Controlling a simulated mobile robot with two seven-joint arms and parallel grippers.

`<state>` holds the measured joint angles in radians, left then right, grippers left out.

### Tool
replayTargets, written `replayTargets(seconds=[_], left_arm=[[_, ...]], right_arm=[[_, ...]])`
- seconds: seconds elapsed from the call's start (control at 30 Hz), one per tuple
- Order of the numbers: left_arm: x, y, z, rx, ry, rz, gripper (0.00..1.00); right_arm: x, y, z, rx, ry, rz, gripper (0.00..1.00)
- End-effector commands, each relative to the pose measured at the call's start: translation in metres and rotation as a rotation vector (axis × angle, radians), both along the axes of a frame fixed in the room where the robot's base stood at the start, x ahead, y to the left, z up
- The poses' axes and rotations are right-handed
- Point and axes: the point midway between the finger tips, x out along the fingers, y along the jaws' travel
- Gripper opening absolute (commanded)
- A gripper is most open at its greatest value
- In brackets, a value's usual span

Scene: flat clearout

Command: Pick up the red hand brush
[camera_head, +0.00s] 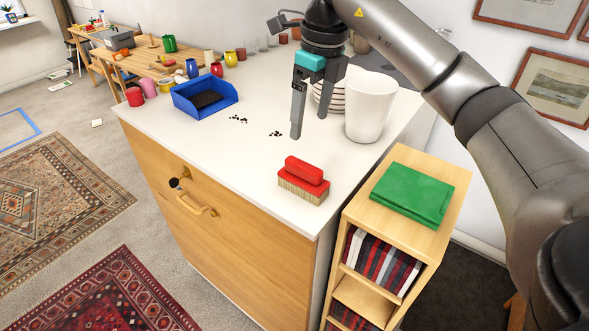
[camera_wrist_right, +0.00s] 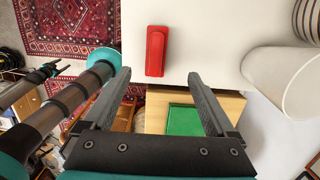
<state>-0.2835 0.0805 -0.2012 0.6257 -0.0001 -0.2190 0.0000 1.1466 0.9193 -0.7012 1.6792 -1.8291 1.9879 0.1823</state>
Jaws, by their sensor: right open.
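The red hand brush (camera_head: 304,180) lies bristles down on the white countertop near its front right corner. In the right wrist view the brush (camera_wrist_right: 156,50) shows from above, beyond the fingertips and between their lines. My right gripper (camera_head: 310,112) points down above the counter, behind the brush and apart from it. Its fingers (camera_wrist_right: 160,75) are open with nothing between them.
A white bin (camera_head: 370,108) stands close right of my right gripper, with stacked striped bowls (camera_head: 330,92) behind. A blue dustpan (camera_head: 204,97) and dark crumbs (camera_head: 275,134) lie to the left. A green folder (camera_head: 412,195) tops the lower shelf. Counter around the brush is clear.

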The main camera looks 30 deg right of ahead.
Motion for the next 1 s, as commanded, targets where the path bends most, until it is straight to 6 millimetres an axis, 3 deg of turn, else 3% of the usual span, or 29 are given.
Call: replayTargets(seconds=[0.3,0.5,0.77,1.0], left_arm=[[-0.026,0.001,0.004,0.003,0.039,0.0,0.64],[-0.023,0.001,0.007,0.003,0.036,0.001,0.64],[-0.013,0.0,0.012,0.001,0.02,0.001,0.64],[-0.012,0.0,0.02,0.001,0.017,0.002,0.64]], right_arm=[[0.005,0.004,-0.061,0.002,0.008,0.003,0.91],[0.009,0.005,-0.09,0.004,0.004,0.003,0.91],[0.009,0.008,-0.107,0.004,0.005,0.005,0.91],[0.011,0.011,-0.14,0.005,0.003,0.004,0.91]])
